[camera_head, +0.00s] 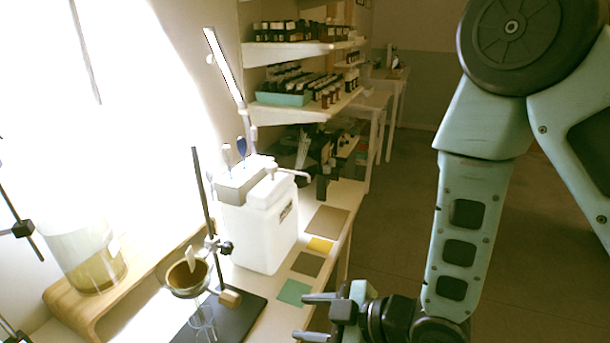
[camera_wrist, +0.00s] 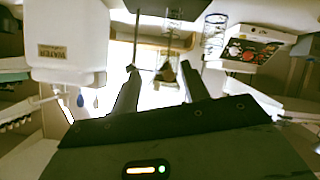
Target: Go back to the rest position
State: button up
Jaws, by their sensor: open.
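My gripper (camera_head: 318,317) is low in the head view, at the front edge of the bench. Its two fingers stand apart with nothing between them. In the wrist view my gripper (camera_wrist: 158,80) also shows spread, empty fingers. My arm rises from it on the right side of the head view. A white canister (camera_head: 262,228) stands on the bench beyond the gripper, apart from it. The canister also shows in the wrist view (camera_wrist: 68,40), with a WATER label.
A lab stand holds a brown-filled funnel (camera_head: 187,277) left of my gripper. Coloured squares, one green (camera_head: 293,292), lie along the bench edge. Shelves (camera_head: 290,50) with rows of dark bottles are behind. The floor (camera_head: 395,215) to the right is open.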

jog(key=s+d+r+m+g+h, duration=0.5)
jog(key=s+d+r+m+h, duration=0.4)
jog(key=s+d+r, duration=0.3)
jog(key=shift+s+d+m+h, duration=0.3)
jog(key=shift+s+d+h, duration=0.15)
jog(key=shift+s+h, duration=0.4)
jog(key=shift+o, duration=0.3)
jog(key=shift+w, duration=0.15)
dwell(1.0)
